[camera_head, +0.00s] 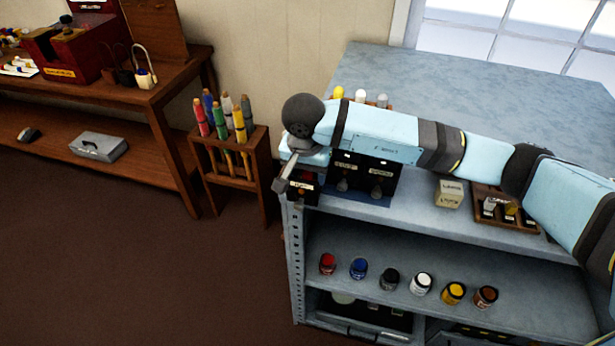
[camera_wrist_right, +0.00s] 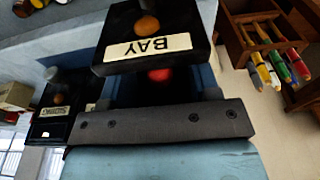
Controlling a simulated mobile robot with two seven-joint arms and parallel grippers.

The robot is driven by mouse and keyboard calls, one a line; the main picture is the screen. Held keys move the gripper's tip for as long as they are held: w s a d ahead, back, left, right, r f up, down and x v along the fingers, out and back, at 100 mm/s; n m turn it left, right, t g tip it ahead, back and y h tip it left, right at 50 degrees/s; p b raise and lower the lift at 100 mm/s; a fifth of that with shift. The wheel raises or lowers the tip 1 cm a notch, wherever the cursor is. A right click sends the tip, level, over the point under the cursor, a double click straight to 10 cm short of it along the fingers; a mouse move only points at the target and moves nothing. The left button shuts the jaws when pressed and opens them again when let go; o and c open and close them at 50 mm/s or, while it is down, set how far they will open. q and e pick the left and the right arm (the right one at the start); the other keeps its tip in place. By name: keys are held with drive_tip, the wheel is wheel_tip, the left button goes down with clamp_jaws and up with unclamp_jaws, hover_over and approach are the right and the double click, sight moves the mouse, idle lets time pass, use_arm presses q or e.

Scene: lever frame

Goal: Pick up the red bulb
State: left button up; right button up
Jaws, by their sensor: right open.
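A small red rounded thing (camera_wrist_right: 160,75), which looks like the red bulb, shows in the right wrist view. It is just past the dark bar of my right gripper, partly hidden under a black box labelled BAY (camera_wrist_right: 148,45). In the head view my right gripper (camera_head: 286,177) is at the left end of the blue-grey bench, over the small black box (camera_head: 304,184) there. It is open, and the red thing does not look gripped. The wrist hides most of this spot in the head view. My left gripper is out of view.
Black boxes with levers (camera_head: 362,180) stand right of the gripper. Yellow (camera_head: 338,92), white (camera_head: 360,96) and grey round tops show behind my arm. A wooden rack with coloured sticks (camera_head: 238,155) stands left. Several paint jars (camera_head: 421,283) line the shelf below.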

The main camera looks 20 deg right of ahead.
drive_tip(key=c, duration=1)
drive_tip(key=shift+r, duration=0.1)
